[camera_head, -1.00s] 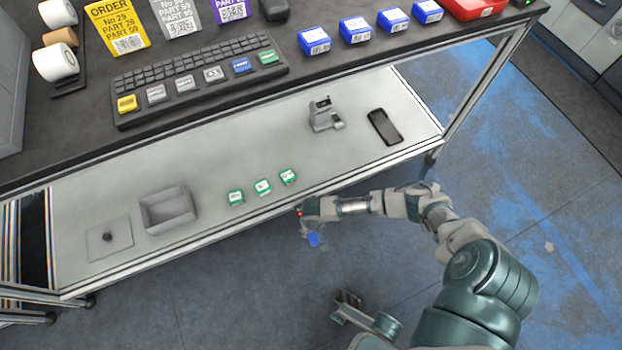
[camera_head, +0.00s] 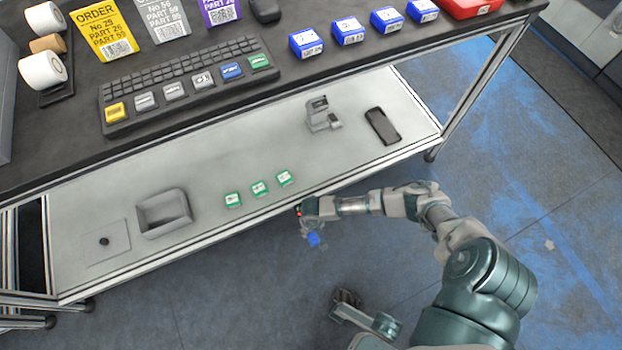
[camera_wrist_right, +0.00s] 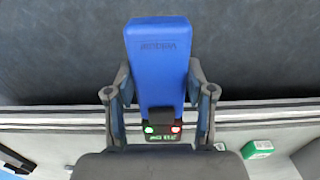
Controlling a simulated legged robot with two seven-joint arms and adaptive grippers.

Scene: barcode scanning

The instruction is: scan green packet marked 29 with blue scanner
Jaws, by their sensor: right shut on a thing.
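Three small green packets lie in a row near the front edge of the lower shelf: left (camera_head: 233,200), middle (camera_head: 260,188) and right (camera_head: 285,177). Their numbers are too small to read. My right gripper (camera_head: 309,228) is shut on the blue scanner (camera_head: 313,240), just off the shelf's front edge, near the right packet. In the right wrist view the scanner (camera_wrist_right: 159,60) sits between both fingers, with green and red lights at its lower end. A green packet (camera_wrist_right: 257,149) lies beyond. What looks like my left gripper (camera_head: 346,302) shows low in the head view; its jaws are unclear.
The lower shelf (camera_head: 330,165) holds a grey open bin (camera_head: 164,213), a plate with a dark knob (camera_head: 105,241), a grey stand (camera_head: 322,115) and a dark phone-like thing (camera_head: 382,126). The worktop above carries a keyboard (camera_head: 190,83), order cards and several blue boxes.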

